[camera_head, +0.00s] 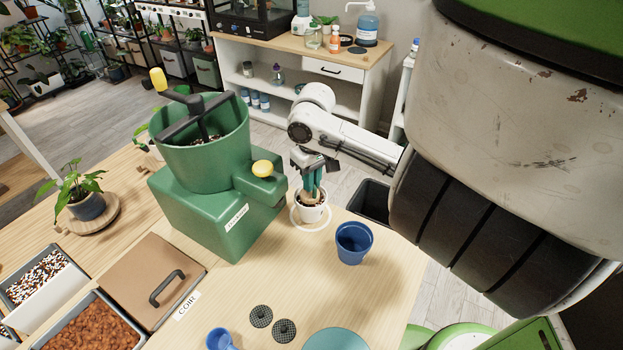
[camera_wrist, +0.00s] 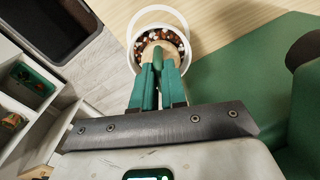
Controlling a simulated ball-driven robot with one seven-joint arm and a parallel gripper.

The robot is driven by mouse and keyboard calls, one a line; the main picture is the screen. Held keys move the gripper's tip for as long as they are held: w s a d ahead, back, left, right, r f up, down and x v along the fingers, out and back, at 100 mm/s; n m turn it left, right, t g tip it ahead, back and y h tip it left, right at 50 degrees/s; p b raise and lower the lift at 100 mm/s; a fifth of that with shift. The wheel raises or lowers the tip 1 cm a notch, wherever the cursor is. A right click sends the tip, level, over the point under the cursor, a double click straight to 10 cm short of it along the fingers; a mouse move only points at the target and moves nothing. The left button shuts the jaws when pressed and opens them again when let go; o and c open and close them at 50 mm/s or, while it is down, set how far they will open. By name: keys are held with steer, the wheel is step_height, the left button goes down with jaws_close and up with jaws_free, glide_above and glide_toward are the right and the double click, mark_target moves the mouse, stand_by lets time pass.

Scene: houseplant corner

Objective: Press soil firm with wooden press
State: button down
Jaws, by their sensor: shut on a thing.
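A small white pot (camera_head: 311,213) stands on the wooden bench beside the green machine, and its rim also shows in the wrist view (camera_wrist: 139,70). It holds dark soil with brown and white bits (camera_wrist: 177,44). My gripper (camera_head: 312,188) points down over the pot, its teal fingers (camera_wrist: 158,80) shut on the wooden press. The press's pale round wooden part (camera_wrist: 150,52) shows in the pot's mouth, at the soil. The fingers hide most of the press, and I cannot tell how hard it touches the soil.
The green machine (camera_head: 215,205) with its crank stands close left of the pot. An empty blue pot (camera_head: 353,243) stands to the right, near the bench edge. A white ring (camera_head: 296,222) surrounds the pot's base. A dark bin (camera_head: 371,197) is beyond the edge.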

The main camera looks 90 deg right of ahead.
steer(key=shift+f+b, duration=0.3)
steer(key=shift+f, duration=0.2)
stand_by(1.6)
steer(key=shift+r, duration=0.15)
step_height(320, 180, up, 8)
steer(key=p, duration=0.7)
steer(key=shift+s, duration=0.1)
stand_by(0.7)
